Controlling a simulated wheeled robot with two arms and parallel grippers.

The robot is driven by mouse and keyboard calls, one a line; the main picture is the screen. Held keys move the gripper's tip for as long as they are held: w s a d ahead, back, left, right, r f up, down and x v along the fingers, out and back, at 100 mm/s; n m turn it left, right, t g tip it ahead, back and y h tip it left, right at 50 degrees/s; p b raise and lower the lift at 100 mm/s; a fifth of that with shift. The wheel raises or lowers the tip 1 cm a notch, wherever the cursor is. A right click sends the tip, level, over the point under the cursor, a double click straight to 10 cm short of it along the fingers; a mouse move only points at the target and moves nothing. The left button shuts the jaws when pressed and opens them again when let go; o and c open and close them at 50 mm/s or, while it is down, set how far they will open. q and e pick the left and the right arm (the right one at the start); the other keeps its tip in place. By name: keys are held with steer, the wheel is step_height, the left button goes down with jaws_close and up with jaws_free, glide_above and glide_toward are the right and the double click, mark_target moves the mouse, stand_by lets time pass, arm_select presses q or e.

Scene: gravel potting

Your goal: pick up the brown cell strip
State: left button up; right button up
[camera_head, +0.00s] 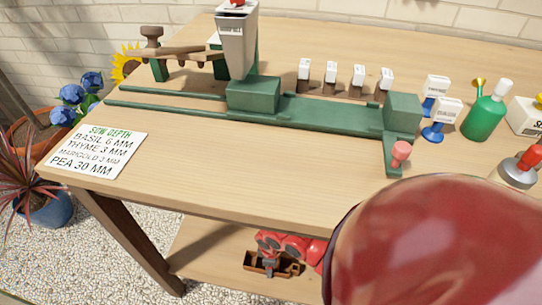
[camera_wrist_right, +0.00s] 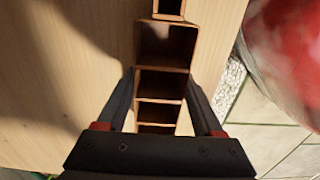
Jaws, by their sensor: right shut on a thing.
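The brown cell strip (camera_head: 254,262) is an open row of square compartments. It is at the lower shelf under the table, in the lower middle of the head view. My right gripper (camera_head: 269,267) is shut on it, with one finger on each long side. In the right wrist view the strip (camera_wrist_right: 167,45) runs lengthwise between the fingers of my right gripper (camera_wrist_right: 163,92), and the compartments that show look empty. I cannot tell whether the strip touches the shelf. My left gripper is not in view.
The lower shelf (camera_head: 215,250) is otherwise bare where it shows, under the wooden tabletop (camera_head: 240,165). On top stand a green rail rig (camera_head: 330,113) with a grey hopper (camera_head: 236,45), a sowing-depth card (camera_head: 97,154), and a green bottle (camera_head: 483,119). My red arm hides the lower right.

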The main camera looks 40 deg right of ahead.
step_height(320, 180, up, 4)
steer(key=shift+f+p, duration=0.1)
steer(key=shift+p, duration=0.95)
steer(key=s+a+p, duration=0.2)
steer(key=s+a, duration=0.8)
steer(key=a, duration=0.2)
steer(key=shift+s+r, duration=0.25)
steer(key=shift+r, duration=0.15)
steer(key=o, duration=0.8)
steer(key=c, duration=0.4)
